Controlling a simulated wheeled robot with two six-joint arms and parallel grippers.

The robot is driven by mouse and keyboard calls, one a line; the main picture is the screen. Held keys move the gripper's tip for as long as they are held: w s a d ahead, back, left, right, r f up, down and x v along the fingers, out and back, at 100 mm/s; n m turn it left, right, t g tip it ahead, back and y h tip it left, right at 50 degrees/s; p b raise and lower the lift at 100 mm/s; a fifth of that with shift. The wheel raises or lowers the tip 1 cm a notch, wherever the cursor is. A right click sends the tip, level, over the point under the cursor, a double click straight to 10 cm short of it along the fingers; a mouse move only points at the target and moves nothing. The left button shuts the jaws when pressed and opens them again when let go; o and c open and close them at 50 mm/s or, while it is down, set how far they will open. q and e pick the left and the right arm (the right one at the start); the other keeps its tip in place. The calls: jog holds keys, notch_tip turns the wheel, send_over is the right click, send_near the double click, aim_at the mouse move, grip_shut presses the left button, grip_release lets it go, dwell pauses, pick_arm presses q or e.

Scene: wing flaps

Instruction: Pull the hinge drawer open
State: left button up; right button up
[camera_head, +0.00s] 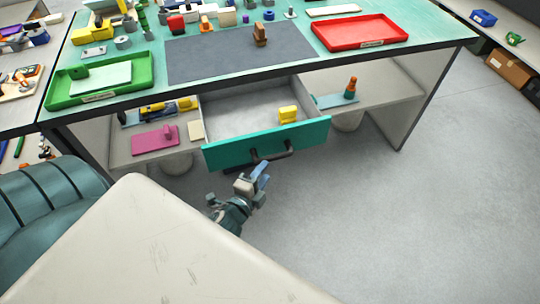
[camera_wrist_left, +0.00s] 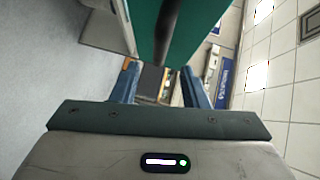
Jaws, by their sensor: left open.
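The drawer (camera_head: 228,153) under the table has a teal front and is pulled out, its pale inside showing. A black bar handle (camera_head: 272,156) is on its front. My left gripper (camera_head: 256,178) is open and empty just below and in front of the handle. In the left wrist view the dark handle (camera_wrist_left: 169,25) comes down from the top beside the teal drawer front (camera_wrist_left: 200,30), in line with the gap between the blue fingers (camera_wrist_left: 160,82). I cannot tell whether it touches a finger. My right gripper is not in view.
A yellow block (camera_head: 287,115) lies in the drawer. The table (camera_head: 440,28) above carries a green tray (camera_head: 60,97), a red tray (camera_head: 360,32) and several small parts. A pink piece (camera_head: 155,138) is on the shelf left of the drawer. Open floor (camera_head: 440,220) lies right.

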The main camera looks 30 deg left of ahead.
pick_arm(q)
jog(key=shift+s+d+r, duration=0.1)
jog(key=shift+s+r, duration=0.1)
jog(key=shift+s, duration=1.05)
jog(key=s+a+f+n+g, duration=0.1)
jog(key=s+f+n+g, duration=0.2)
jog(key=f, duration=0.8)
jog(key=s+a+f+n+g, duration=0.1)
jog(key=s+f+n+g, duration=0.15)
jog(key=f, duration=0.85)
jog(key=s+a+f+n+g, duration=0.1)
jog(key=s+f+n+g, duration=0.15)
jog(key=f, duration=0.75)
jog(key=s+a+f+n+g, duration=0.1)
jog(key=s+f+n+g, duration=0.2)
jog(key=s+f, duration=0.6)
jog(key=s+f+n+g, duration=0.4)
jog(key=s+f, duration=0.5)
jog(key=s, duration=0.5)
jog(key=shift+a+f, duration=0.35)
jog(key=shift+a, duration=0.05)
